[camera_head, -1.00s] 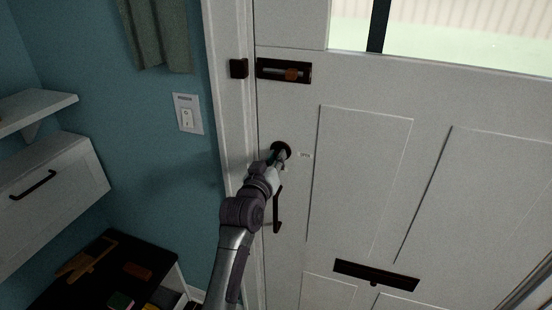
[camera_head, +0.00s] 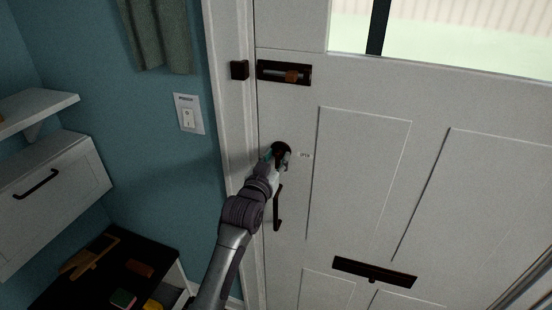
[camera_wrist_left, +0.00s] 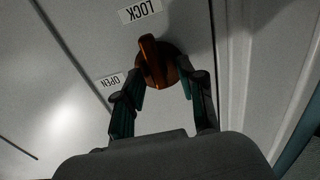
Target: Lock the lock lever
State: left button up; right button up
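The lock lever (camera_wrist_left: 155,62) is a brown-orange turn piece on a round base on the white door (camera_head: 360,180). In the left wrist view its raised ridge points toward the LOCK label (camera_wrist_left: 141,10); the OPEN label (camera_wrist_left: 108,82) is at its lower left. My left gripper (camera_wrist_left: 163,80) has its teal-padded fingers apart, one on each side of the round base. I cannot tell whether they touch it. In the head view the left gripper (camera_head: 283,158) is at the dark round lock fitting (camera_head: 281,148), partly hiding it. My right gripper is not in view.
A dark vertical door handle (camera_head: 277,210) is just below the gripper. A slide bolt (camera_head: 284,73) is above, and a mail slot (camera_head: 374,273) is lower right. A light switch (camera_head: 188,115) and a wall drawer (camera_head: 45,200) are on the left.

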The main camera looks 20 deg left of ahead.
pick_arm(q)
jog(key=s, duration=1.2)
jog(key=shift+a, duration=0.2)
